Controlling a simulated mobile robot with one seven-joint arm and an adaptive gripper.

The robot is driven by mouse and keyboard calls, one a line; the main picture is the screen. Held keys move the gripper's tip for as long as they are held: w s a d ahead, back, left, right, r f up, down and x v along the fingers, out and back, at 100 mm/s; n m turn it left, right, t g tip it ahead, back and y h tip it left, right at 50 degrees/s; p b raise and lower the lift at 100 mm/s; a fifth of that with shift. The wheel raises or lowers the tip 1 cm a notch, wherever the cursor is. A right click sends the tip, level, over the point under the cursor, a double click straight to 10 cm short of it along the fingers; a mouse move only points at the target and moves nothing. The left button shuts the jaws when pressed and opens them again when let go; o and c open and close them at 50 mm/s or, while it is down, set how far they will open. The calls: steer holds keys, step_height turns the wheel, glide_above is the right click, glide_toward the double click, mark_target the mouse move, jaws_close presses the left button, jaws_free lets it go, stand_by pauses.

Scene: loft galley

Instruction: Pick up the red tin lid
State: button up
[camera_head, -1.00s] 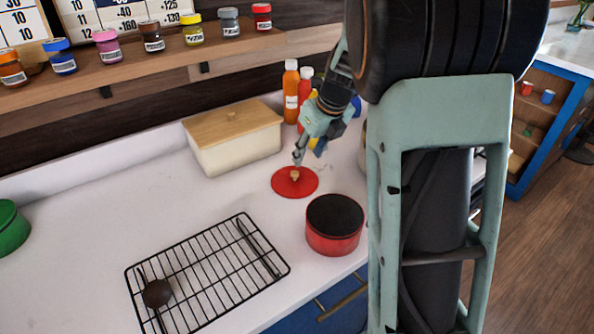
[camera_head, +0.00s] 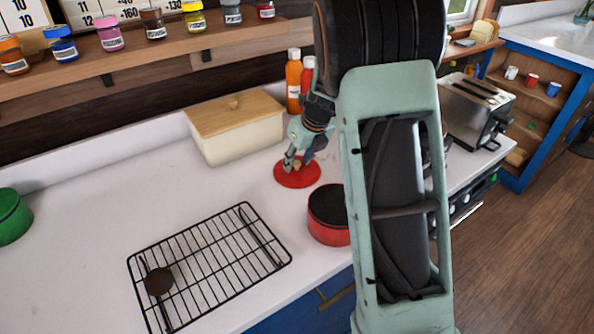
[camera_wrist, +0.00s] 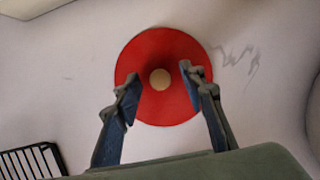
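The red tin lid (camera_head: 290,176) is a flat red disc with a pale round knob in its middle. It lies on the white counter behind the red tin (camera_head: 328,228), which is dark inside. In the wrist view the lid (camera_wrist: 152,108) is in the upper middle, its knob between and a little beyond my fingertips. My gripper (camera_wrist: 160,83) is open, with its fingers apart on either side over the lid. In the head view my gripper (camera_head: 293,163) is just above the lid, partly covering it.
A cream bin with a wooden lid (camera_head: 240,140) stands behind left. Orange and red bottles (camera_head: 293,82) stand behind. A green pot (camera_head: 10,218) is far left. The counter's left middle is clear.

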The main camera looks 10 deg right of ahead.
mark_target(298, 164)
jaws_close()
steer(key=shift+r, duration=0.1)
steer(key=shift+r, duration=0.5)
step_height(298, 164, up, 2)
steer(key=shift+r, duration=0.25)
steer(key=s+r, duration=0.9)
steer(key=s, duration=0.5)
steer(key=shift+a+r+p, duration=0.25)
steer(key=shift+a+p, duration=0.05)
steer(key=shift+p, duration=0.1)
